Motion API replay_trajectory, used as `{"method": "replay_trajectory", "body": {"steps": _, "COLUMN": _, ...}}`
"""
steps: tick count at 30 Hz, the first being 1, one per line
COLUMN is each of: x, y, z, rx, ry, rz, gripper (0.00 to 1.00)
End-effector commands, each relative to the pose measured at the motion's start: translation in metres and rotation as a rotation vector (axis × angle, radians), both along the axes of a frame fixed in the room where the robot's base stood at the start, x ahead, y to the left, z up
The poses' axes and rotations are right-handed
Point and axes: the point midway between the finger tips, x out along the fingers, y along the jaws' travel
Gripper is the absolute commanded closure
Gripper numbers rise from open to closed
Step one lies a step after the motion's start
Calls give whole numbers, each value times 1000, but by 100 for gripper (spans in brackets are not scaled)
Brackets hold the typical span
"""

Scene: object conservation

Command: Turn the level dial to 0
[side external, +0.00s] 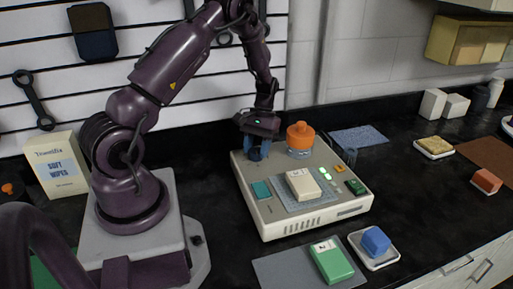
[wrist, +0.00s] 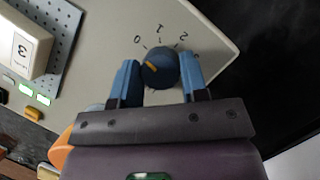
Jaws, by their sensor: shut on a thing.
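The level dial (wrist: 162,68) is a dark blue round knob on the beige machine (side external: 283,226), with numerals 0, 1, 2 and others around it in the wrist view. Its yellow pointer mark (wrist: 150,67) lies on the knob's left part and slants to the upper left, roughly on the side of the 0 (wrist: 137,42). The exact alignment is hard to tell. My gripper (wrist: 160,78) has its blue fingers on either side of the dial, shut on it. In the side view my gripper (side external: 257,152) is at the machine's back left corner and largely hides the dial.
A cream block (side external: 303,185) marked 3 sits on the machine's perforated plate. Green lights (side external: 325,173) glow at right. A green block (side external: 331,260) and a blue block (side external: 375,241) are in front.

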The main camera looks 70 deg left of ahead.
Motion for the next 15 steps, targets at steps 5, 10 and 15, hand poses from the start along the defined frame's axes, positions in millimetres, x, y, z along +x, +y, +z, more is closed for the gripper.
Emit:
{"method": "replay_trajectory", "body": {"steps": 5, "x": 0, "y": 0, "z": 0, "rx": 2, "ry": -1, "rz": 3, "gripper": 83}}
{"method": "replay_trajectory", "body": {"steps": 10, "x": 0, "y": 0, "z": 0, "rx": 1, "ry": -2, "rz": 2, "gripper": 35}}
{"method": "replay_trajectory", "body": {"steps": 15, "x": 0, "y": 0, "z": 0, "rx": 1, "ry": 0, "rz": 1, "gripper": 35}}
